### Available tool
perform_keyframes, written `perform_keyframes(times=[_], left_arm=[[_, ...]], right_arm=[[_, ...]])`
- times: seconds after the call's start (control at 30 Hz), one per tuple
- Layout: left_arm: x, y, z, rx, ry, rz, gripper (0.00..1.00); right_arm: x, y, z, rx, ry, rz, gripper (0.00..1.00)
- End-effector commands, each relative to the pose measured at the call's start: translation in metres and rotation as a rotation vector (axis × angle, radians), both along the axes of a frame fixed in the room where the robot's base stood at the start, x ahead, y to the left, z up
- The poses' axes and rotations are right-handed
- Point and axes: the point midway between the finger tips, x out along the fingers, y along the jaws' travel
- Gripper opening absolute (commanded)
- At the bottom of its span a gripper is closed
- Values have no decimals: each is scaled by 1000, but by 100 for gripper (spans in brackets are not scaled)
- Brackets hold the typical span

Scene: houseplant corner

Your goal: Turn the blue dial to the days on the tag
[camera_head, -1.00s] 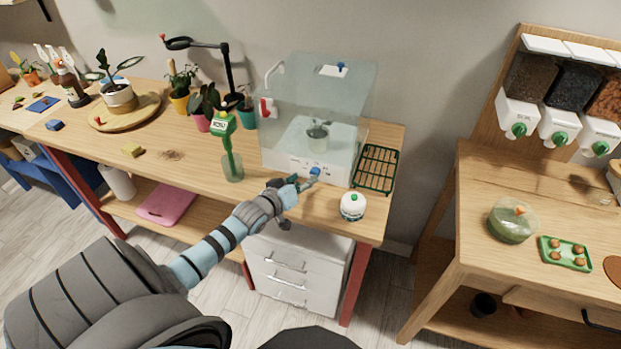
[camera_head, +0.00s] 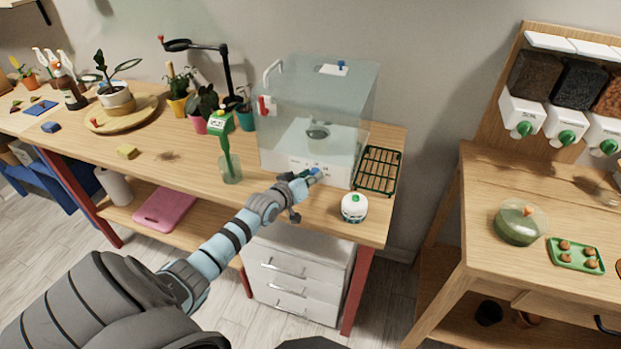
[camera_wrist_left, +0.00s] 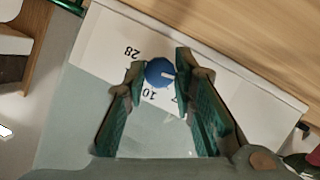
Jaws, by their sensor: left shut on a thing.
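The blue dial (camera_wrist_left: 159,72) sits on the white front panel (camera_wrist_left: 105,42) of a clear box (camera_head: 318,100). Its white pointer mark faces right in the wrist view. Printed 28 and 10 show around it, and a 7 is partly hidden by a finger. My left gripper (camera_wrist_left: 160,66) is shut on the dial, one finger on each side. In the head view, the left gripper (camera_head: 308,177) reaches the box's front. A green tag (camera_head: 221,122) on a stake stands in a clear green cup (camera_head: 230,169) left of the box; its writing is too small to read. My right gripper is not in view.
A green wire rack (camera_head: 377,170) lies right of the box, and a white round pot with a green top (camera_head: 354,208) stands near the table's front edge. Several potted plants and a lamp (camera_head: 228,75) stand at the back left. White drawers (camera_head: 295,275) are below.

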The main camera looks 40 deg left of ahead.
Motion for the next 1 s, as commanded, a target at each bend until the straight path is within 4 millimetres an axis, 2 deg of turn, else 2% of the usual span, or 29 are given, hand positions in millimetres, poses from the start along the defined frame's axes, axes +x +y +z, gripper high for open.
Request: perform_keyframes(times=[0.27, 0.63, 0.77, 1.0], left_arm=[[0, -1, 3, 53, 22, 0, 0], [0, -3, 6, 300, 109, -1, 0], [1, -4, 2, 412, 146, 0, 0], [2, -5, -2, 604, 208, 0, 0]], right_arm=[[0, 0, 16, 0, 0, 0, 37], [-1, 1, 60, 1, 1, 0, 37], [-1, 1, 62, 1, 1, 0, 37], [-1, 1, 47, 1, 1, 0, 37]])
